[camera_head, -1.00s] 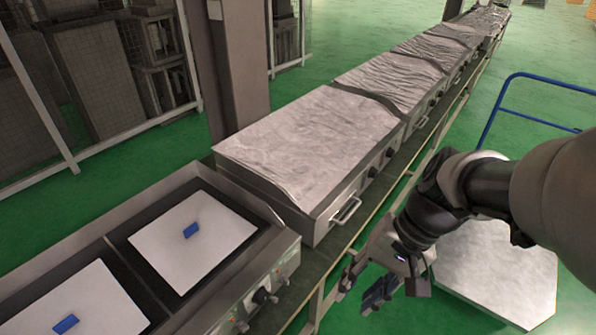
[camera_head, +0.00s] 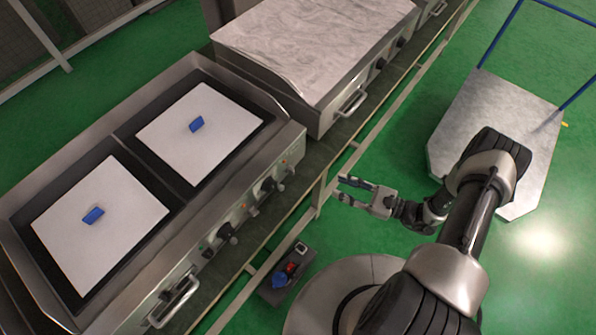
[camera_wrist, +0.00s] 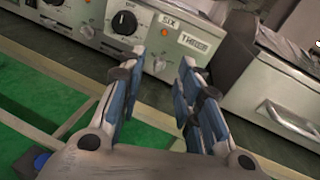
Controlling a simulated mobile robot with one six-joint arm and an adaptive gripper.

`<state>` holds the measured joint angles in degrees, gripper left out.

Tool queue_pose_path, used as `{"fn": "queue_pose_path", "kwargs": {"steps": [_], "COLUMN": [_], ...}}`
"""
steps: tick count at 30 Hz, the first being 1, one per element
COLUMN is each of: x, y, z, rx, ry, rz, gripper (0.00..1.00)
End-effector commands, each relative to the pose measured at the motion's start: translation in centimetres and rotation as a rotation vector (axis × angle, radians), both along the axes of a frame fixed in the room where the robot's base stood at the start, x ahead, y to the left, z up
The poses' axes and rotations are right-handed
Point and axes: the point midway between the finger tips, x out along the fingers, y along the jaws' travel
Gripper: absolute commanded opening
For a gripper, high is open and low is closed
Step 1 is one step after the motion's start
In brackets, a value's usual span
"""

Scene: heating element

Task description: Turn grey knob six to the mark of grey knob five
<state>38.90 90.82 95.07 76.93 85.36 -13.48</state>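The griddle's front panel carries dark round knobs with pale dials. A small grey round part (camera_wrist: 160,64) lies below that label, and another grey round part (camera_wrist: 86,31) is left of the knob. I cannot tell for sure which part is grey knob six, and no label for five is readable. My gripper (camera_wrist: 158,72) is open and empty, fingers pointing at the panel, apart from it. In the head view my gripper (camera_head: 341,189) is right of the panel's knob (camera_head: 267,187).
The griddle (camera_head: 190,190) has two white sheets with blue blocks on them. A covered metal unit (camera_head: 320,45) stands beyond it. A rail (camera_head: 320,195) runs along the counter front. A control box (camera_head: 288,273) lies below.

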Motion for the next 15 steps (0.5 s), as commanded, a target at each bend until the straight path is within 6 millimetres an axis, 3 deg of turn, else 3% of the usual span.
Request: {"fn": "queue_pose_path", "kwargs": {"steps": [1, 3, 6, 15], "x": [-0.7, -1.3, -2.0, -1.4], "y": [0.1, 0.1, 0.2, 1.7], "z": [-1.8, -3.6, -5.3, -6.6], "rx": [0.036, 0.071, 0.100, 0.120], "ry": [0.027, 0.050, 0.071, 0.084], "rz": [-0.056, -0.118, -0.182, -0.219], "gripper": [0.32, 0.32, 0.32, 0.32]}}
